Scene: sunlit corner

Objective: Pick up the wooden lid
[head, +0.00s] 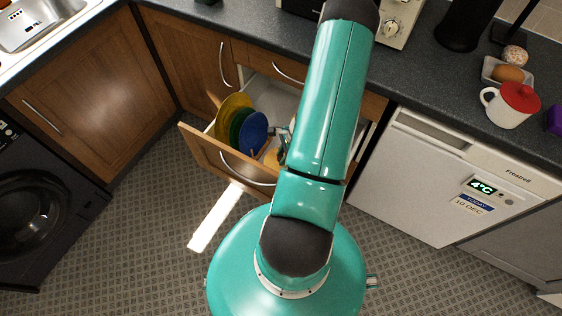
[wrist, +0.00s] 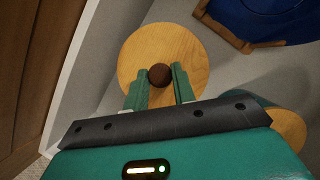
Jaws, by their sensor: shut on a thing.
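The wooden lid (wrist: 195,48) is a round, light wood disc with a dark brown knob (wrist: 160,75). In the wrist view it is inside the open drawer, near the drawer's front wall. My gripper (wrist: 160,84) has its two green fingers shut on the knob from either side. In the head view the lid (head: 271,158) shows only in part beside my arm, which hides most of it and the gripper. I cannot tell whether the lid touches the drawer floor.
The open drawer (head: 203,148) also holds yellow, green and blue plates (head: 253,133) in a rack, left of the lid in the head view. Another round wooden piece (wrist: 290,128) lies partly behind my gripper.

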